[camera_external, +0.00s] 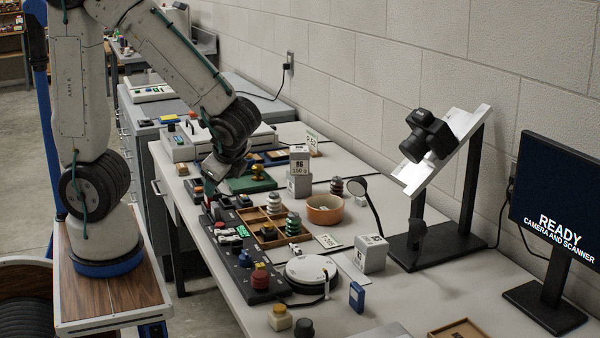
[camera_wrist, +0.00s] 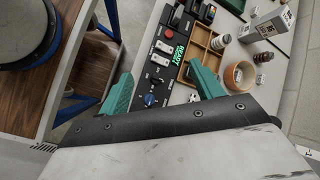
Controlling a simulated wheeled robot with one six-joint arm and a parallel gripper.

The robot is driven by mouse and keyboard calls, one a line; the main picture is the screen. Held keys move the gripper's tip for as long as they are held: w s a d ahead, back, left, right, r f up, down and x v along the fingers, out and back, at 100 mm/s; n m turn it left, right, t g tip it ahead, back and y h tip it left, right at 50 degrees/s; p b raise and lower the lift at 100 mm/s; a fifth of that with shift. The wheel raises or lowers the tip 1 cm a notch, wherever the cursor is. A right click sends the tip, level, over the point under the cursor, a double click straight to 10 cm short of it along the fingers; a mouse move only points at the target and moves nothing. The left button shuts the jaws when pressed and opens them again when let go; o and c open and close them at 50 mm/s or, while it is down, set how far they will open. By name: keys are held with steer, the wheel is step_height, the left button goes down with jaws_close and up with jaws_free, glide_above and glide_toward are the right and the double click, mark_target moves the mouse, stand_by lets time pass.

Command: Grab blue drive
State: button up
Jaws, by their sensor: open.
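A small blue upright block (camera_external: 357,296), which looks like the blue drive, stands on the table near the front, right of a round white device. I do not make it out in the wrist view. My gripper (camera_external: 209,186) is over the table's left side, well to the left of and farther back than the blue block. In the wrist view my gripper (camera_wrist: 163,88) has its two teal fingers spread, with nothing between them but the control panel below.
A black control panel (camera_external: 243,258) with knobs lies along the left edge. A wooden divided tray (camera_external: 262,240), an orange bowl (camera_external: 325,209), a lamp (camera_external: 371,203) and a white cube (camera_external: 370,254) stand nearby. A camera stand (camera_external: 446,246) and monitor (camera_external: 557,205) are at the right.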

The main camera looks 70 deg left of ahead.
steer(key=w+d+f+m+t+y, duration=0.2)
steer(key=w+d+f+m+t, duration=0.15)
steer(key=w+m, duration=0.25)
steer(key=m+t+h, duration=1)
steer(key=m, duration=0.9)
glide_above(354, 298)
steer(key=s, duration=0.4)
step_height(354, 298, down, 9)
step_height(354, 298, down, 7)
steer(key=shift+a+r, duration=0.1)
steer(key=x, duration=0.5)
steer(key=c, duration=1.1)
